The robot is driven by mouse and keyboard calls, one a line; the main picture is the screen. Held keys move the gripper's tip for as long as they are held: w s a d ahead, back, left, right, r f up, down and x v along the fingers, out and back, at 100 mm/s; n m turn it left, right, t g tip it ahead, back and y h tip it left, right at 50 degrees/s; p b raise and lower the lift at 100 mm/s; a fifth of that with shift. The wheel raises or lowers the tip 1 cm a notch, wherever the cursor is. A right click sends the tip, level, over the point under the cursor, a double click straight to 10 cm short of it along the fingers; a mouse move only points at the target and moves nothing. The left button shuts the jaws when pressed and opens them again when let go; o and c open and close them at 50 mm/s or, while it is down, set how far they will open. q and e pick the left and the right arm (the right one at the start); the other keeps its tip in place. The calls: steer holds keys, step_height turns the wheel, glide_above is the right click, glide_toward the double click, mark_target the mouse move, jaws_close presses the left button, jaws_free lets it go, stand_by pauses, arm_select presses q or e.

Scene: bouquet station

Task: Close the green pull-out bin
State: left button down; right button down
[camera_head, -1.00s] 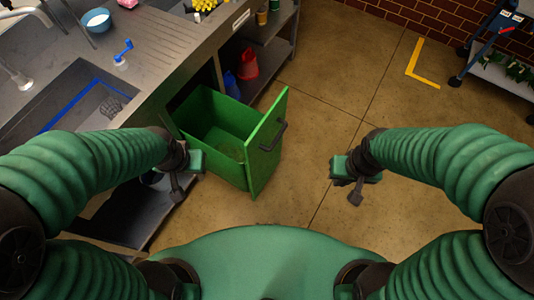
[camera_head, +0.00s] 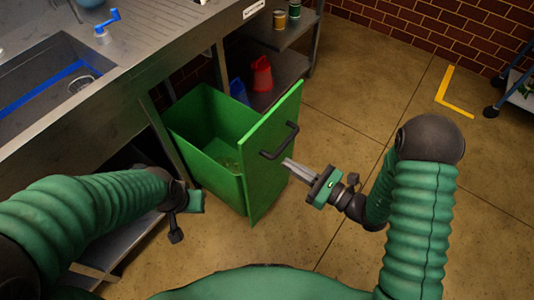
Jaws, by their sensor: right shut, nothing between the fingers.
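The green pull-out bin (camera_head: 215,165) stands pulled out from under the steel counter, its open top showing an inside that looks empty apart from a small patch at the bottom. Its tall front panel (camera_head: 262,170) faces right and carries a dark bar handle (camera_head: 279,142). My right gripper (camera_head: 287,163) is shut and empty, its fingertips pointing left at the front panel just below the handle. I cannot tell whether the tips touch the panel. My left gripper (camera_head: 178,222) hangs left of the bin near the counter's lower shelf; its fingers are not clear.
The steel counter (camera_head: 150,60) with a sink runs along the left. A red container (camera_head: 262,75) and a blue one (camera_head: 238,90) stand on the shelf behind the bin. A wheeled cart (camera_head: 515,95) is at far right. The floor right of the bin is clear.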

mark_target(259, 147)
steer(key=b+x, duration=0.1)
steer(key=x, duration=0.6)
steer(key=shift+w+a+f+b, duration=0.1)
steer(key=shift+w+b, duration=0.1)
steer(key=shift+b, duration=0.15)
steer(key=shift+w+a, duration=0.2)
steer(key=shift+a, duration=0.2)
steer(key=shift+d, duration=0.2)
